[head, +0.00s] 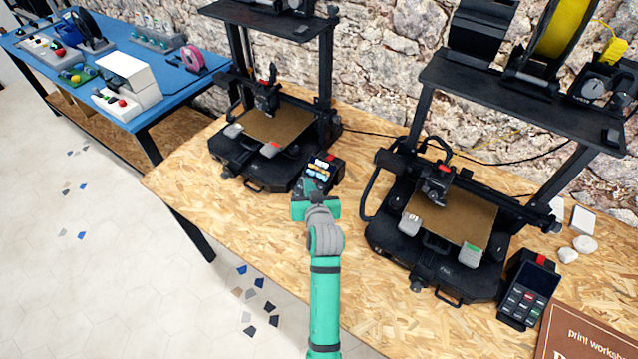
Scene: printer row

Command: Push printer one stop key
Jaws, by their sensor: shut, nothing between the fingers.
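Two black printers stand on the wooden bench. The right printer (435,245) has a pale tag (411,222) that seems to read P1, and a control box (528,291) with a dark screen and several keys, one of them red (528,296). The left printer (262,140) has a pale tag (233,130) I cannot read, and a control box (328,168) with a lit, coloured screen. My gripper (312,185) is shut and empty. It is in front of the left control box and hides its lower part and keys. I cannot tell whether it touches the box.
The bench (190,165) is bare left of the left printer and along the front edge. A brown print workshop board (585,335) lies at the front right. White pieces (583,220) lie right of the right printer. A blue table (175,85) with parts stands at the far left.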

